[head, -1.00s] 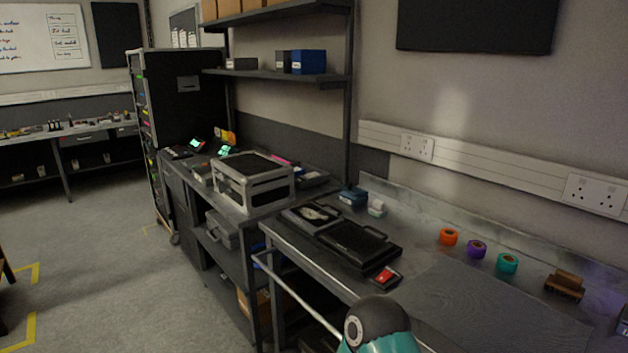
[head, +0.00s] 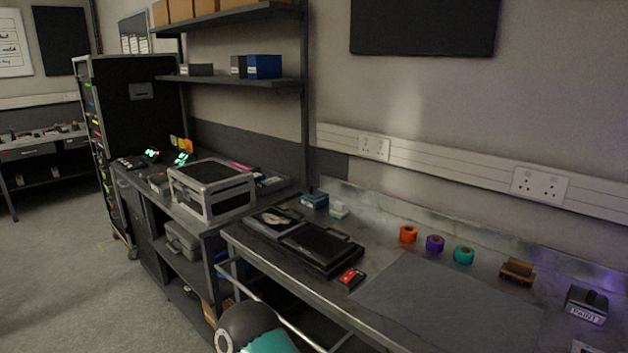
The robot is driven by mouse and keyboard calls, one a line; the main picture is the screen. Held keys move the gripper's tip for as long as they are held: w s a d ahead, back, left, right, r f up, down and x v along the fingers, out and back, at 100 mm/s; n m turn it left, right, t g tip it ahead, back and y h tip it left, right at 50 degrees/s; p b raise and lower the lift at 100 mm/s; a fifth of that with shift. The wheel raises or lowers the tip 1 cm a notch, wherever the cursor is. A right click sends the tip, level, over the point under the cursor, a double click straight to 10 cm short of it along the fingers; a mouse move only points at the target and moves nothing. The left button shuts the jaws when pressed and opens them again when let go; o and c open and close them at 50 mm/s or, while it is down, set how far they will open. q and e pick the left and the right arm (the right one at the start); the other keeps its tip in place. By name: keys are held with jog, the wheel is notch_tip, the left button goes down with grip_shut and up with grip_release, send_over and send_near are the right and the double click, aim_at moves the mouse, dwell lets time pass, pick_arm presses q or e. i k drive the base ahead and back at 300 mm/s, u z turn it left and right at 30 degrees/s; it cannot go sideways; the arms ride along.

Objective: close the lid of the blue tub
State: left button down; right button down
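A small blue tub (head: 315,200) stands on the metal workbench, near its back edge by the wall. It is small in the head view, and I cannot tell how its lid stands. A small pale container with a teal base (head: 339,210) sits just to its right. A dark grey and teal part of my own arm shows at the bottom edge. Neither of my grippers is in view.
An open black case (head: 318,248) lies in front of the tub, with a red item (head: 351,278) beside it. Orange (head: 408,234), purple (head: 435,243) and teal (head: 464,255) tape rolls stand to the right. A grey mat (head: 440,303) is clear. A silver-edged case (head: 212,188) stands left.

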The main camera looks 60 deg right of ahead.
aim_at(311, 192)
jog(key=u, duration=0.1)
jog(key=i, duration=3.3)
jog(key=z, duration=2.35)
jog(key=k, duration=0.75)
jog(key=z, duration=0.25)
